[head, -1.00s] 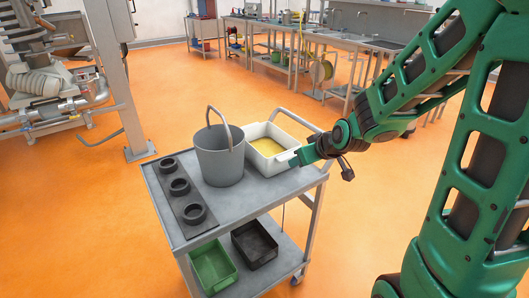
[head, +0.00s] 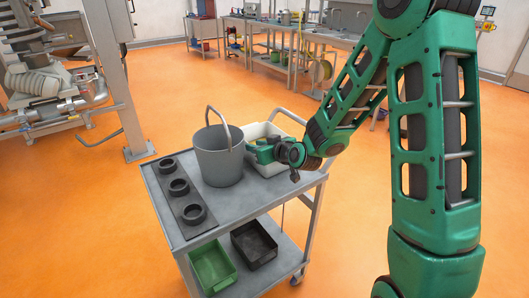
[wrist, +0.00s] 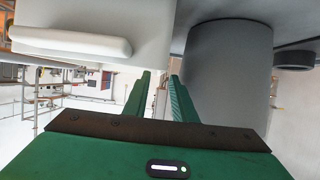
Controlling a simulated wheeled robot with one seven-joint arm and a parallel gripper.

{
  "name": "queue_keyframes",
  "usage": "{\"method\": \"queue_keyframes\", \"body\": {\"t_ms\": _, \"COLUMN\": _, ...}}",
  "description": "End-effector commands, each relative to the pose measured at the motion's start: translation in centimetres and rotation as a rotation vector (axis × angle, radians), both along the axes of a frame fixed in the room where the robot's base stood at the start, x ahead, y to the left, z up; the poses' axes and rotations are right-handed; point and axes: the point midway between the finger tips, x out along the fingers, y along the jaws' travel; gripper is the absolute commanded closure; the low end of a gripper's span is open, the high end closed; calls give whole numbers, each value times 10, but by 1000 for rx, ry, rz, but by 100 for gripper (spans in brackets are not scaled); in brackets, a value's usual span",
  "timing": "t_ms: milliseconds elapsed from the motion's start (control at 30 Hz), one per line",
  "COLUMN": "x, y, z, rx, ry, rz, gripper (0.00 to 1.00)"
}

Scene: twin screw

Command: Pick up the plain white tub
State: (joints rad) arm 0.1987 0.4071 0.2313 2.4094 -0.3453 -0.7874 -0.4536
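The plain white tub (head: 270,168) stands on the upper shelf of the grey cart, to the right of the grey bucket (head: 217,163). My arm hides much of the tub and its inside in the head view. My gripper (head: 251,150) is at the tub's near side, close to the bucket. In the wrist view the tub (wrist: 150,32) is at upper left with its jutting lip, and the bucket (wrist: 228,80) is at right. The fingers (wrist: 160,92) are apart with a gap between them and nothing visibly held. I cannot tell whether a finger touches the tub.
The bucket stands close beside my gripper. Orange floor around the cart is clear.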

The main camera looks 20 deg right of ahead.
Motion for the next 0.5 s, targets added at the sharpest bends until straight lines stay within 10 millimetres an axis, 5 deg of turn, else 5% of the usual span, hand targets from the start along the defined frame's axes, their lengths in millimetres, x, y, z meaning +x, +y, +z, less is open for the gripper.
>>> {"method": "queue_keyframes", "body": {"t_ms": 500, "x": 45, "y": 16, "z": -22, "rx": 0, "ry": 1, "rz": 0, "gripper": 76}}
